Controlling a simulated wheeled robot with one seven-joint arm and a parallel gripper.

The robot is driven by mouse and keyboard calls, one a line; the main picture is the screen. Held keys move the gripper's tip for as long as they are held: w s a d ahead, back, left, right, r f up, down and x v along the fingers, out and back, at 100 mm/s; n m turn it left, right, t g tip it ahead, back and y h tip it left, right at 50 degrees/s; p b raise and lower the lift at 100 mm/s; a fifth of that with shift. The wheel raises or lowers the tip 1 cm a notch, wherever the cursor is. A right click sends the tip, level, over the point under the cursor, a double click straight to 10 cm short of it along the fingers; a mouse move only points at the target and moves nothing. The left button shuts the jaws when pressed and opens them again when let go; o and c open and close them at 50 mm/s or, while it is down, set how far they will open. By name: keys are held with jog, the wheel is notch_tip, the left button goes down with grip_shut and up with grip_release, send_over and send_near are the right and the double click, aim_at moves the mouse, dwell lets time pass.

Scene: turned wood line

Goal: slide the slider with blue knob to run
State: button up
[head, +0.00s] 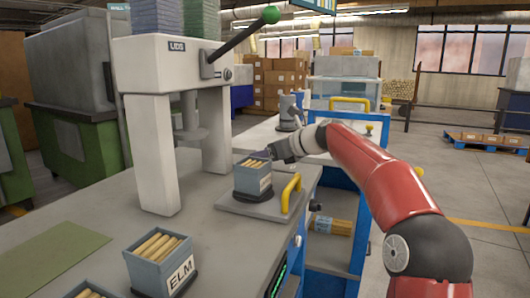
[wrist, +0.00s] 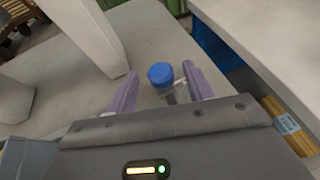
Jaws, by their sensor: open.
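The slider's blue knob (wrist: 160,75) shows in the wrist view, standing above the grey worktop on a small pale mount. My gripper (wrist: 160,70) is open, with one purple finger to the left of the knob and one to the right. Gaps show between the knob and both fingers, and nothing is held. In the head view my gripper (head: 268,154) is at the far side of the worktop, behind a dowel box. The blue knob is hidden in that view. No run marking is readable.
A grey box of dowels (head: 253,180) stands on a board with a yellow handle (head: 291,193), close in front of my gripper. A white press frame (head: 155,120) with a green-knobbed lever rises at left. An ELM box (head: 160,264) stands nearer. The worktop between is clear.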

jog(key=shift+w+a+f, duration=0.1)
grip_shut()
jog(key=s+d, duration=0.1)
jog(key=d, duration=0.2)
jog(key=s+d, duration=0.1)
jog(key=d, duration=0.1)
jog(key=s+d, duration=0.1)
jog(key=d, duration=0.2)
jog(key=shift+s+d, duration=0.25)
jog(key=shift+d, duration=0.1)
grip_release()
jog(key=shift+d, duration=0.1)
jog(key=shift+s, duration=0.1)
jog(key=v, duration=0.7)
jog(key=shift+s+d, duration=0.25)
